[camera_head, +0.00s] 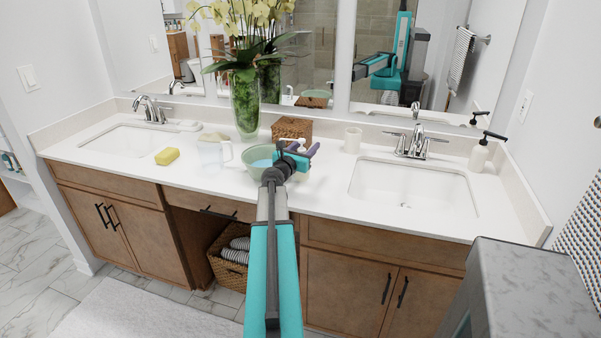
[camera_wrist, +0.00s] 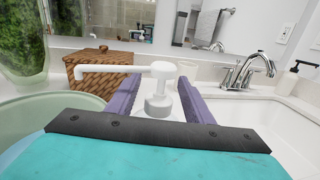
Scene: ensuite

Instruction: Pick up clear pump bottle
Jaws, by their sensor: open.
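A clear pump bottle shows mostly as its white pump head (camera_wrist: 162,72) and collar in the wrist view. Its long nozzle points left. The pump stands upright between the two purple fingers of my gripper (camera_wrist: 160,98), with gaps on both sides. The bottle's body below the collar is hidden by my gripper. In the head view my gripper (camera_head: 303,152) is over the counter between the two sinks, open, and covers most of the bottle. A bit of white pump shows just behind it.
A pale green bowl (camera_head: 256,168) sits close left of my gripper. A wicker box (camera_head: 301,127) and a tall plant vase (camera_head: 245,108) stand behind. A white cup (camera_head: 352,140) is to the right, near the right sink (camera_head: 415,190). A clear pitcher (camera_head: 211,152) and yellow sponge (camera_head: 167,156) are left.

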